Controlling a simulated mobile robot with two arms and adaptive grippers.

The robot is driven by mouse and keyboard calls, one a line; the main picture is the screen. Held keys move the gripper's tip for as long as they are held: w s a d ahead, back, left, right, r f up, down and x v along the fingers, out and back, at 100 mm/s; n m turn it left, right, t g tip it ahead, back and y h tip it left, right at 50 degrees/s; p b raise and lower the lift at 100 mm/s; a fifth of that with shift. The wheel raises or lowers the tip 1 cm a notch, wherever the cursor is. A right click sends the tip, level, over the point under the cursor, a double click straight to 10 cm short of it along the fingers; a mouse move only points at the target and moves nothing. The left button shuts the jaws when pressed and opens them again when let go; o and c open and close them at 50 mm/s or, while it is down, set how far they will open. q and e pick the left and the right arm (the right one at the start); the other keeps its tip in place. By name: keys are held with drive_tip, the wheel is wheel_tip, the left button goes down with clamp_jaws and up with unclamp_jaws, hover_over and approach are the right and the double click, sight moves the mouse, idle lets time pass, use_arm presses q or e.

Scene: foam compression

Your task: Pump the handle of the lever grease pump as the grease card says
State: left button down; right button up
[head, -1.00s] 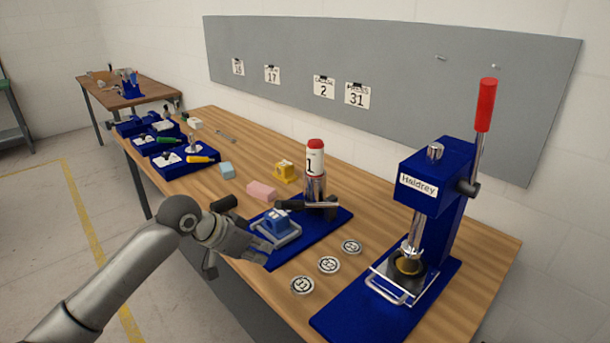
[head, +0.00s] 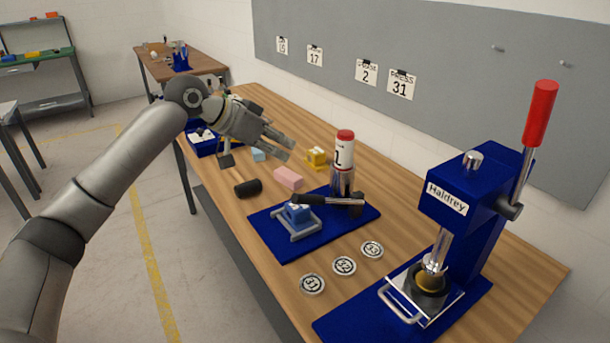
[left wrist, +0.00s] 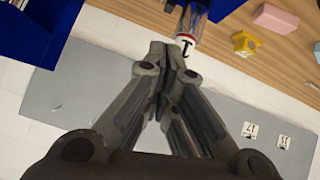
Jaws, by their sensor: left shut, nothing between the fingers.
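The lever grease pump (head: 344,165) stands upright on a blue base in the head view. It has a silver body, a white band marked 1 and a red cap. Its black handle (head: 345,201) lies roughly level, across the front of the body. The grease card (head: 366,73) hangs on the grey board and shows a 2. My left gripper (head: 288,146) is shut and empty, raised to the left of the pump. In the left wrist view the pump's 1 band (left wrist: 186,42) shows just beyond the fingertips (left wrist: 166,50). My right gripper is out of view.
The tall blue Haldrey press (head: 465,200) with a red-tipped lever stands at the right. Round tokens (head: 344,265) lie before the pump. A pink block (head: 288,178), a yellow block (head: 317,156) and a black cylinder (head: 248,188) lie left of it.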

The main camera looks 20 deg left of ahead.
use_arm(q)
drive_tip(key=p+x, duration=0.1)
drive_tip(key=x, duration=0.2)
drive_tip(key=s+f+p+x, duration=0.1)
drive_tip(key=p+x, duration=0.1)
drive_tip(key=x, duration=0.2)
drive_tip(key=f+p+x, duration=0.1)
drive_tip(key=x, duration=0.3)
drive_tip(key=shift+s+a+p, duration=0.3)
drive_tip(key=shift+s+p, duration=0.05)
drive_tip(key=shift+p, duration=0.05)
drive_tip(key=shift+s+a+f, duration=0.2)
drive_tip(key=shift+s+f, duration=0.25)
drive_tip(key=shift+f, duration=0.05)
drive_tip(key=shift+w+d, duration=0.15)
drive_tip(key=shift+f, duration=0.15)
